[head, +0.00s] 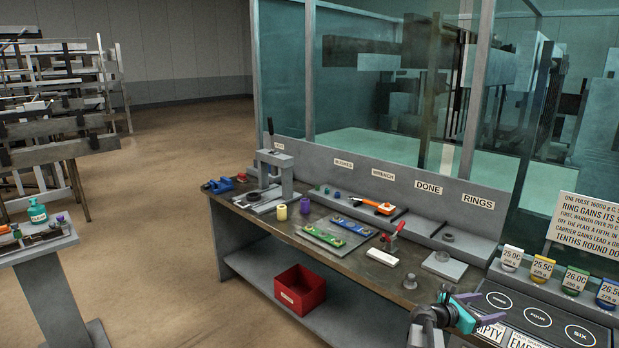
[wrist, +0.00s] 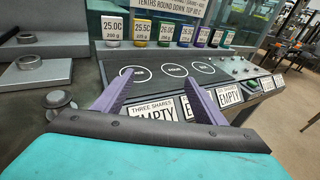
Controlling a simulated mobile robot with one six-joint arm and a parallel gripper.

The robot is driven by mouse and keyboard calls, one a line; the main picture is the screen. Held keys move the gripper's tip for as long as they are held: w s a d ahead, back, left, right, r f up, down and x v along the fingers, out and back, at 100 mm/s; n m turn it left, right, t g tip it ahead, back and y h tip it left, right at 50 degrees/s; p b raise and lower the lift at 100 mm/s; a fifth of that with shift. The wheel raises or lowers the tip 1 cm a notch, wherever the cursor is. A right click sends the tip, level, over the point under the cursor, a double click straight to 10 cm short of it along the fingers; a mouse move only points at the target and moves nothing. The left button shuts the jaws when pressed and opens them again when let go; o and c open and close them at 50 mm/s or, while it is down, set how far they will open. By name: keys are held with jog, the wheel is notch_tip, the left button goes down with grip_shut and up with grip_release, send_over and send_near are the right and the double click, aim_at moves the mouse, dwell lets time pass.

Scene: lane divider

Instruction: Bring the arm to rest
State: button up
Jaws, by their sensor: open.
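My gripper (head: 483,307) is at the lower right of the head view, over the right end of the bench near the black panel (head: 531,318) with ringed circles. Its teal body and two purple fingers show. In the wrist view my gripper (wrist: 156,82) has its fingers spread apart, with nothing between them. Beyond the fingertips lies the black panel (wrist: 225,82) with white circles and "EMPTY" labels. Whether the fingers touch the panel I cannot tell.
Coloured labelled weights (head: 542,269) line the panel's back. The bench (head: 330,268) carries a press (head: 275,178), a board with green and blue parts (head: 336,234), a red-handled clamp (head: 391,236) and a grey block (head: 443,266). A red bin (head: 300,289) sits below. Floor is open left of the bench.

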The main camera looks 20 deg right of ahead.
jog(key=w+a+f+n+t+y+b, duration=0.15)
jog(key=w+a+f, duration=0.25)
jog(key=a+f, duration=0.4)
jog(key=w+a+f+t+y+b, duration=0.1)
jog(key=w+a+f+b, duration=0.15)
jog(key=a+f, duration=0.65)
jog(key=w+a+f+n+t+y+b, duration=0.1)
jog(key=w+a+f, duration=0.3)
jog(key=a+f, duration=0.4)
jog(key=s+a+f+m+g+y+b, duration=0.1)
jog(key=s+a+f+m+y, duration=0.15)
jog(key=a+f, duration=0.6)
jog(key=s+a+f+m+g+y+b, duration=0.15)
jog(key=s+a+f, duration=0.25)
jog(key=a+f, duration=0.4)
jog(key=s+a+f+m+g+y, duration=0.2)
jog(key=s+a+f+m+y, duration=0.1)
jog(key=s+a+m, duration=0.4)
jog(key=s+a+f+m+g+y+b, duration=0.1)
jog(key=s+a+f+m+y, duration=0.3)
jog(key=s+a+m, duration=0.4)
jog(key=s+a+g+y, duration=0.1)
jog(key=s+a, duration=0.3)
jog(key=a, duration=0.4)
jog(key=shift+g, duration=0.4)
